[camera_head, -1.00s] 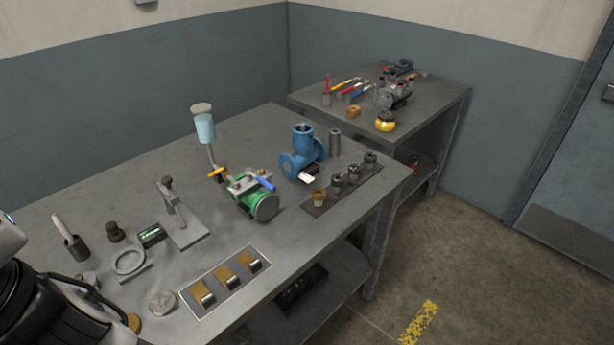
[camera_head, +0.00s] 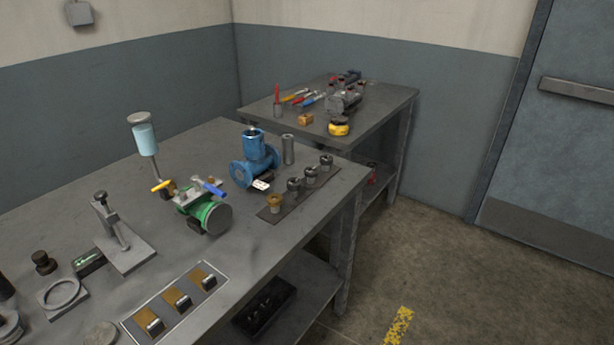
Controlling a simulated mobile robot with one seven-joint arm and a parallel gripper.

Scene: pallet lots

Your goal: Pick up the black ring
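I cannot make out a clearly black ring in the head view. A grey ring (camera_head: 62,294) lies on a flat square base near the left front of the near workbench (camera_head: 202,142). At the left bottom edge, a cut-off stack of metallic round parts (camera_head: 8,326) shows, too partial to tell whether a ring is among them. A small dark knobbed piece (camera_head: 43,262) stands behind the grey ring. My gripper is not in view.
A stand (camera_head: 120,245), a green pump (camera_head: 205,215), a blue valve (camera_head: 254,158) and a strip of fittings (camera_head: 300,190) stand on the near bench. A second bench (camera_head: 385,100) with tools stands behind.

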